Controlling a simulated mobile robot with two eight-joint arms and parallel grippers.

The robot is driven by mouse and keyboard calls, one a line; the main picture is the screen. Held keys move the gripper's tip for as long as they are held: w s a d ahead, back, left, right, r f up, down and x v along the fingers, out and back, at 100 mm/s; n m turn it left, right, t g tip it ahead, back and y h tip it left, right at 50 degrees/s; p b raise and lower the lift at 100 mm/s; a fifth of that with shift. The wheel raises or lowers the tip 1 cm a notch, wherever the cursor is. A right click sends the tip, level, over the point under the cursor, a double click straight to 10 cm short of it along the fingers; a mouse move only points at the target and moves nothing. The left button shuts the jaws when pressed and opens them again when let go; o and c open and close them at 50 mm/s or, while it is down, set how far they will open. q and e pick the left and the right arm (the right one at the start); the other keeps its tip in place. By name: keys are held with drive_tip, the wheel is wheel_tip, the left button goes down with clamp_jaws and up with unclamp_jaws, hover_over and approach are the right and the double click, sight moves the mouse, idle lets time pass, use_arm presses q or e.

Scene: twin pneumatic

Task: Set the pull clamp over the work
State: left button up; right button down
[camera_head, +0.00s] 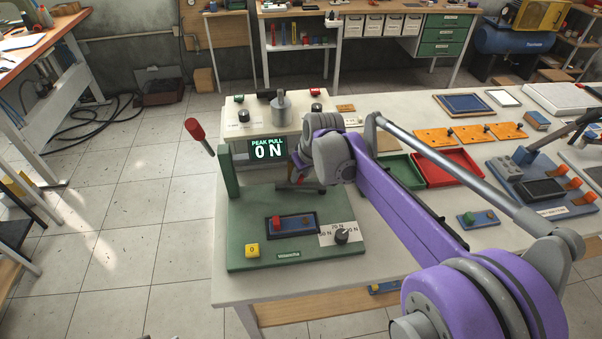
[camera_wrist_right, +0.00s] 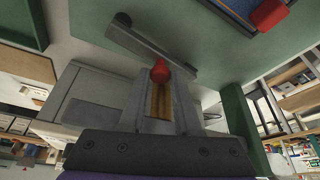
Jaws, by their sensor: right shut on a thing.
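The green test fixture (camera_head: 247,205) stands on the near left of the white table. On its base lies a dark-framed blue work piece (camera_head: 292,230) with a red block and a brass-coloured part. My right gripper (camera_head: 297,183) is low over the rear of the base, behind the work, mostly hidden by my purple arm. In the right wrist view its jaws are shut on a brass-coloured stem with a red knob (camera_wrist_right: 160,72). A grey bar (camera_wrist_right: 150,46) lies across just beyond the knob; it looks like the pull clamp. Whether it touches anything I cannot tell. My left gripper is out of view.
The display (camera_head: 267,150) reads 0 N peak pull. A red-handled lever (camera_head: 195,130) sticks out at the fixture's left. Green and red trays (camera_head: 448,168) lie to the right.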

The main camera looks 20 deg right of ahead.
drive_tip(key=shift+s, duration=0.1)
drive_tip(key=s+n, duration=0.1)
drive_tip(key=n+y, duration=0.1)
drive_tip(key=n, duration=0.1)
drive_tip(key=shift+s+a+n, duration=0.1)
drive_tip(key=shift+s+n, duration=0.2)
drive_tip(key=shift+s, duration=0.05)
drive_tip(key=s+n, duration=0.1)
drive_tip(key=s+n+g+y, duration=0.1)
drive_tip(key=n, duration=0.1)
drive_tip(key=shift+n+y+p, duration=0.3)
drive_tip(key=shift+p, duration=0.05)
drive_tip(key=n, duration=0.1)
drive_tip(key=s+d+n+g, duration=0.1)
drive_tip(key=shift+n+y, duration=0.3)
drive_tip(key=shift+s+d+n+g, duration=0.25)
drive_tip(key=shift+s+n+g, duration=0.15)
drive_tip(key=shift+n, duration=0.45)
drive_tip(key=shift+s+d+n+g, duration=0.25)
drive_tip(key=shift+s+n+g, duration=0.1)
drive_tip(key=shift+n, duration=0.5)
drive_tip(key=c, duration=0.6)
unclamp_jaws()
drive_tip(key=shift+y, duration=0.3)
